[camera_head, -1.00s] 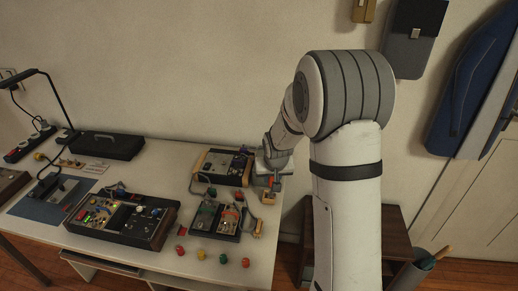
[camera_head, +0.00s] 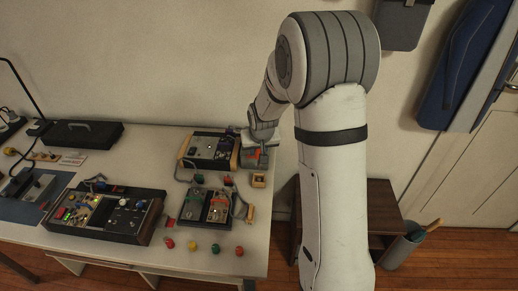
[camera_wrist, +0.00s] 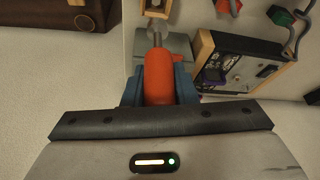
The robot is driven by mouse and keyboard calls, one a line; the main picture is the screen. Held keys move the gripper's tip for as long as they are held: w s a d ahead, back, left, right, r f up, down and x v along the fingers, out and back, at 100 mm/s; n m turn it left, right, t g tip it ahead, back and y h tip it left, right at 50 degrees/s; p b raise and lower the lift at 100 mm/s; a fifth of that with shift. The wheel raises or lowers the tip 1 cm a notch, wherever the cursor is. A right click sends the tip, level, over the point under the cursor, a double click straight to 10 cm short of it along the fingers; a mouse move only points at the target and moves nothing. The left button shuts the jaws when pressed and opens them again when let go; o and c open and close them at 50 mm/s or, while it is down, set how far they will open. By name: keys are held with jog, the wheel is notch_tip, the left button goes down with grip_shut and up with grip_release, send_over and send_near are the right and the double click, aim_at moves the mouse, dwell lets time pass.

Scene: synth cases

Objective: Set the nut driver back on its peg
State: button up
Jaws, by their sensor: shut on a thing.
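The nut driver (camera_wrist: 158,78) has an orange-red handle and a short metal shaft. In the wrist view my gripper (camera_wrist: 160,88) is shut on the handle with its blue fingers on both sides. The shaft points toward a small wooden block (camera_wrist: 156,9) at the top edge, partly cut off; I cannot tell whether they touch. In the head view my gripper (camera_head: 258,157) is at the table's right back corner, with a bit of the orange handle showing. The wooden block (camera_head: 258,180) sits just in front of it. I cannot make out the peg for certain.
A wood-sided instrument box (camera_head: 211,150) stands close left of my gripper. A smaller dark unit (camera_head: 206,207) with cables and a larger control panel (camera_head: 104,213) lie on the table (camera_head: 215,266). Several coloured knobs sit along the front. A brown cabinet (camera_head: 380,205) stands right of the table.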

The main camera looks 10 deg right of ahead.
jog(key=shift+f+b, duration=1.8)
jog(key=shift+f, duration=0.75)
jog(key=shift+b, duration=0.55)
jog(key=shift+f+b, duration=0.85)
jog(key=shift+f, duration=0.1)
jog(key=o, duration=1)
jog(key=shift+o, duration=0.2)
